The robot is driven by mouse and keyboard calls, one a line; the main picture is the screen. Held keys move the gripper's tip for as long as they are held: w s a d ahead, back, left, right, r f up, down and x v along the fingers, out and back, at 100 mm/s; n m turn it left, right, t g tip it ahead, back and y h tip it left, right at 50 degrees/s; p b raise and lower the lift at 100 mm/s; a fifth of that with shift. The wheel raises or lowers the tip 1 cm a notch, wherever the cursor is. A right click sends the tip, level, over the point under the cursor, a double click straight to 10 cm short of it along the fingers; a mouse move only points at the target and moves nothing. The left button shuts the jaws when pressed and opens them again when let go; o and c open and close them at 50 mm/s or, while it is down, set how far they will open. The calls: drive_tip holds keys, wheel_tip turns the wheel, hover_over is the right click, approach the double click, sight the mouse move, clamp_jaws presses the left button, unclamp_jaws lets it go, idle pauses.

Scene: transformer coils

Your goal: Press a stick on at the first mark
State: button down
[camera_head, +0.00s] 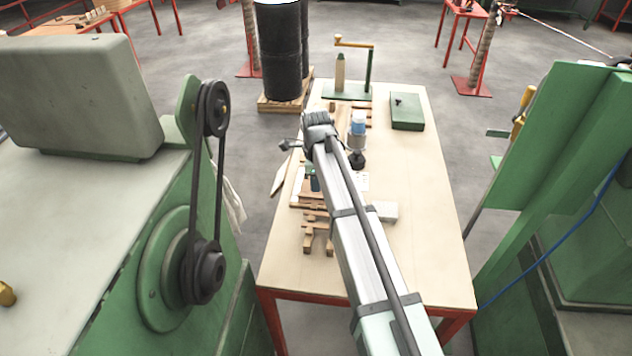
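My arm runs up over the middle of the table (430,240) and ends in a dark grey joint near the table's left side. A small grey part, perhaps my gripper (289,146), juts left from just below that joint. It is too small to make out fingers or anything held. Several short brown wooden sticks (318,243) lie on the table to the left of my arm, some crossing others. More wooden pieces lie farther back, partly hidden by the arm. I cannot make out the first mark.
A green box (407,112) sits at the back right of the table. A green stand (346,90) with a yellow handle stands at the back. A blue-topped container (358,127) and a pale block (385,211) are close right of my arm. A belt-driven machine (170,270) stands left.

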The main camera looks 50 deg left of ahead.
drive_tip(key=shift+f, duration=1.3)
idle(1.5)
drive_tip(key=shift+r, duration=3.05)
